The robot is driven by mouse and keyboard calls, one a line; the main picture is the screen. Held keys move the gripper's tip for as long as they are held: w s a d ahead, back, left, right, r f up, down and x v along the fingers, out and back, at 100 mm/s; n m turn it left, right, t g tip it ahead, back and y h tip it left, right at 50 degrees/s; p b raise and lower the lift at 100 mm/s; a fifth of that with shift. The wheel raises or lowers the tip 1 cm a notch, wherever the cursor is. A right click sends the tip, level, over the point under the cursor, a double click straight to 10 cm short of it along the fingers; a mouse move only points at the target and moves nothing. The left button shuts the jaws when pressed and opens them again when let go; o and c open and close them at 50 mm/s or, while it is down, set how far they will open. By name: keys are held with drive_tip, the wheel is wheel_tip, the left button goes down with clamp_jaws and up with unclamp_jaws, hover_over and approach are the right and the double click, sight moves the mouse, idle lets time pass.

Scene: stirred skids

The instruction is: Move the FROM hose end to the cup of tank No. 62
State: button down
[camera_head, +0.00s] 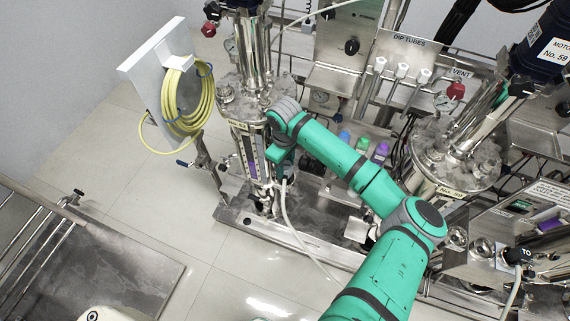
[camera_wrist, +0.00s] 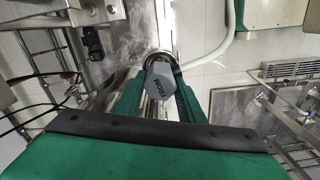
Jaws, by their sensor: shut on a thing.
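The FROM hose end (camera_wrist: 160,82), a grey piece lettered FROM, sits between the jaws of my gripper (camera_wrist: 160,95) in the wrist view. My gripper is shut on it. A round metal rim (camera_wrist: 158,54) shows right behind the hose end; I cannot tell whether the end is inside it or in front of it. The pale hose (camera_wrist: 228,42) curves away. In the head view my gripper (camera_head: 284,168) is close in front of the left steel tank (camera_head: 245,150), and the hose (camera_head: 296,235) hangs to the floor.
A right tank (camera_head: 455,160) is labelled No. 59. The TO hose end (camera_head: 518,255) is at the far right. A yellow hose coil (camera_head: 190,105) hangs on a white panel. Dip tubes (camera_head: 402,70) stand at the back.

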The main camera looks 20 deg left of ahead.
drive_tip(key=shift+f, duration=0.55)
drive_tip(key=shift+f, duration=0.3)
idle(0.6)
drive_tip(key=shift+f, duration=0.1)
drive_tip(key=c, duration=1.1)
unclamp_jaws()
wheel_tip(320, 180, up, 24)
drive_tip(key=shift+f, duration=0.15)
drive_tip(key=shift+a, duration=0.1)
